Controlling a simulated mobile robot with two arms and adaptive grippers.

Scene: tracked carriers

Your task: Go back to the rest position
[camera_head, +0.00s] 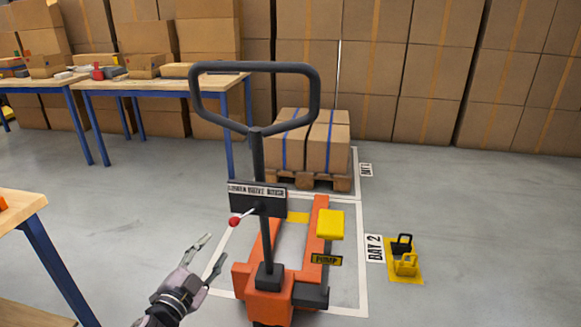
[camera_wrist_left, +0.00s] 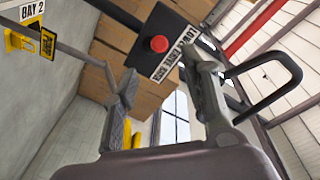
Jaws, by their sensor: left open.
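My left gripper (camera_head: 211,256) is at the lower left of the pallet jack in the head view. It is open, with nothing between its fingers. In the left wrist view its two fingers (camera_wrist_left: 165,105) stand apart, with the jack's dark control box and red knob (camera_wrist_left: 159,44) beyond them. The orange pallet jack (camera_head: 259,281) stands in the marked bay, its black loop handle (camera_head: 256,131) upright. A lever with a red knob (camera_head: 234,221) sticks out left of its post, a little above my gripper and apart from it. My right gripper is not in view.
A pallet (camera_head: 311,180) with strapped boxes stands behind the jack. Workbenches (camera_head: 160,84) stand at back left, and another table corner (camera_head: 20,206) is at near left.

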